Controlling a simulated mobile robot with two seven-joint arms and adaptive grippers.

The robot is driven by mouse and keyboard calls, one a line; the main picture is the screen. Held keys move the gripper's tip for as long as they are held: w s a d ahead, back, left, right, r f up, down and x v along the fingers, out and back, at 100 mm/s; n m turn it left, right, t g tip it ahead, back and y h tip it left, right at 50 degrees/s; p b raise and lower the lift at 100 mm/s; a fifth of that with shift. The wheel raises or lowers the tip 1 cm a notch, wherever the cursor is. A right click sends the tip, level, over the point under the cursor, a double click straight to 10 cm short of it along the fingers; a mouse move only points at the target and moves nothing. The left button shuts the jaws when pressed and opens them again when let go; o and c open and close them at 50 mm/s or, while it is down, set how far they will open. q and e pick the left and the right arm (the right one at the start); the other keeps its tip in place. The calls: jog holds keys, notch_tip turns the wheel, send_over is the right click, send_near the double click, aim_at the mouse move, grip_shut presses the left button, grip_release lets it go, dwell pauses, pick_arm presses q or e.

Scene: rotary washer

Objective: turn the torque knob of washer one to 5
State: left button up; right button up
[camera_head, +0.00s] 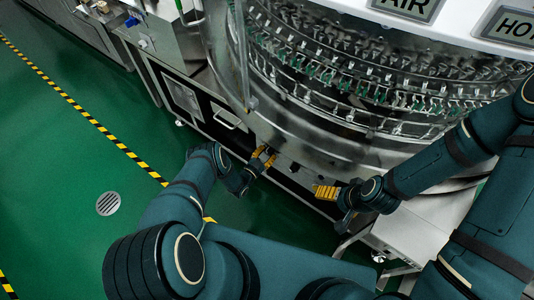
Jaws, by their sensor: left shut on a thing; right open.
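The rotary washer (310,130) is a large round steel machine with tiers of clips, filling the upper right of the head view. My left gripper (264,156), with yellow fingers, is at the lower front panel of the washer, shut on a small dark knob there. The knob is mostly hidden by the fingers, and its dial marks and setting are too small to read. My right gripper (325,192), also with yellow fingers, is open and empty, to the right of the left one and in front of the lower panel.
A cabinet with a white handle (228,117) stands left of the knob. The green floor (60,150) at left is clear, with a yellow-black stripe (95,120) and a round drain (108,204).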

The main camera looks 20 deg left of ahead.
pick_arm(q)
jog(key=m, duration=1.3)
jog(key=shift+m, duration=0.4)
jog(key=m, duration=1.2)
jog(key=shift+w+r+m, duration=0.1)
jog(key=shift+m, duration=0.3)
jog(key=o, duration=1.2)
jog(key=shift+o, duration=0.2)
